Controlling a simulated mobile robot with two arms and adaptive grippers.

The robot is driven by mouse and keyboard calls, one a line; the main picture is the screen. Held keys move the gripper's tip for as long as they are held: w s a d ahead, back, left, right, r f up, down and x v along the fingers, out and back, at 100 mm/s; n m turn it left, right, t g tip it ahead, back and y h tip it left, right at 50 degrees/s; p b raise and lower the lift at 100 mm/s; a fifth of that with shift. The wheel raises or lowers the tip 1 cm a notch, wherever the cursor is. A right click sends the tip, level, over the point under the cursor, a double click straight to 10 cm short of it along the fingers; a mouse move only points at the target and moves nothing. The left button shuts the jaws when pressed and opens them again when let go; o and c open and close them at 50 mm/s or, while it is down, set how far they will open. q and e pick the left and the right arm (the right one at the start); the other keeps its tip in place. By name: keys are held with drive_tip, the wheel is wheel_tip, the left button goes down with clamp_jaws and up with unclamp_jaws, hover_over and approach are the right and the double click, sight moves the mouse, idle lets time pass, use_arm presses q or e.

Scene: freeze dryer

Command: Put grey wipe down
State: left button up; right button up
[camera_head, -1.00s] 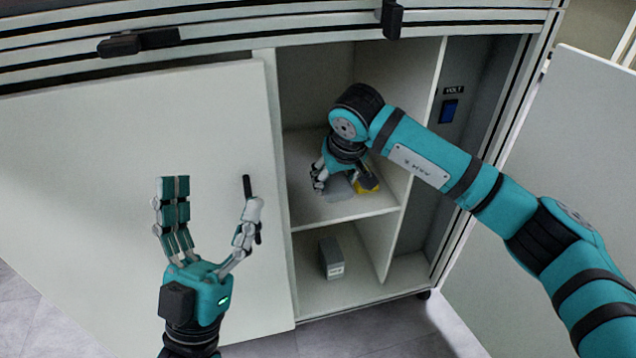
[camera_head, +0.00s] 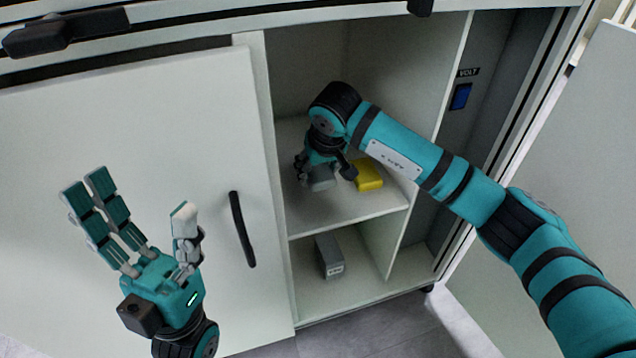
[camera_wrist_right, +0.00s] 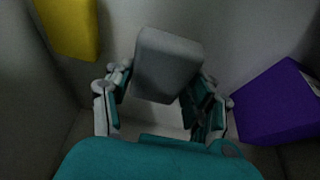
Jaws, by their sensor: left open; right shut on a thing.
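The grey wipe (camera_head: 322,181) is a small grey block held at the upper shelf of the open cabinet. My right gripper (camera_head: 323,172) reaches into the compartment and is shut on it. In the right wrist view the grey wipe (camera_wrist_right: 168,62) sits between the fingers of the right gripper (camera_wrist_right: 160,95). Whether its underside touches the shelf I cannot tell. My left gripper (camera_head: 135,222) is open and empty in front of the closed left door.
A yellow block (camera_head: 368,175) lies on the upper shelf (camera_head: 375,212), right of the wipe. A purple block (camera_wrist_right: 275,103) shows in the right wrist view. A grey box (camera_head: 329,256) stands on the lower shelf. The closed door (camera_head: 120,130) bounds the left side.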

sight(318, 180)
wheel_tip(318, 180, down, 3)
drive_tip(key=shift+f+b, duration=0.2)
drive_tip(key=shift+b, duration=0.4)
drive_tip(key=shift+f, duration=0.15)
drive_tip(key=shift+f, duration=0.25)
drive_tip(key=o, duration=0.7)
drive_tip(key=shift+o, duration=1.4)
